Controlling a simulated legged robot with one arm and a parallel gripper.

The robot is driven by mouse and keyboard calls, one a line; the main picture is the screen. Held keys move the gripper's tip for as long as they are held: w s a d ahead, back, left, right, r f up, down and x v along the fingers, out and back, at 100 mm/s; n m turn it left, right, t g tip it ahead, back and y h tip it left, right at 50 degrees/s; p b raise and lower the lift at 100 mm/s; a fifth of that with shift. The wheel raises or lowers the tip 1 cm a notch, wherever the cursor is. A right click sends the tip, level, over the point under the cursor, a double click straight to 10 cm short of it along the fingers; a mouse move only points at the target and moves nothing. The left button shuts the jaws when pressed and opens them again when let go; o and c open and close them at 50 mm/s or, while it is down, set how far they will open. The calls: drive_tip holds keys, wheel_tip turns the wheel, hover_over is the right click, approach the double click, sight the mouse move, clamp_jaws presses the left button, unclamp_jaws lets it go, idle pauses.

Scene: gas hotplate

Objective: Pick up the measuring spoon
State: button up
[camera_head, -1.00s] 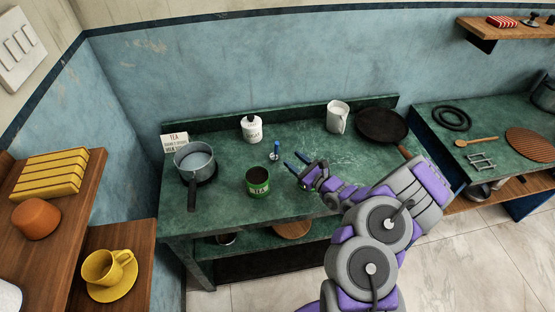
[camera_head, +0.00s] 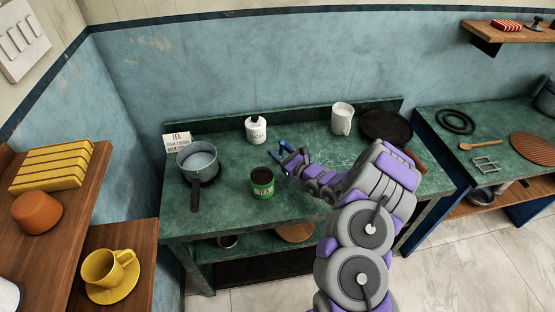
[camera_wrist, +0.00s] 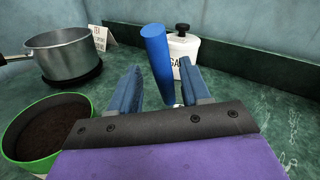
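The measuring spoon (camera_wrist: 157,58) shows in the wrist view as a thick blue handle, standing nearly upright with a slight tilt. It appears between the two blue fingers of my gripper (camera_wrist: 161,72), which are open with a gap on either side. I cannot tell exactly how far beyond the fingertips it stands. Its lower end is partly hidden by the gripper. In the head view my gripper (camera_head: 276,151) is low over the green counter, and the spoon cannot be told apart from the blue fingers.
A green tin of dark contents (camera_head: 263,191) stands close left of my gripper. A saucepan (camera_head: 198,160) is further left, beside a tea sign (camera_head: 177,140). A white sugar jar (camera_head: 256,133) is behind. A white jug (camera_head: 342,121) and dark pan (camera_head: 386,125) stand right.

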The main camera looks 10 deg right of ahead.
drive_tip(key=shift+d, duration=0.1)
drive_tip(key=shift+c, duration=1.4)
drive_tip(key=shift+d, duration=0.4)
drive_tip(key=c, duration=0.3)
drive_tip(key=shift+d, duration=0.15)
clamp_jaws()
drive_tip(key=shift+a, duration=0.45)
drive_tip(key=shift+r, duration=0.1)
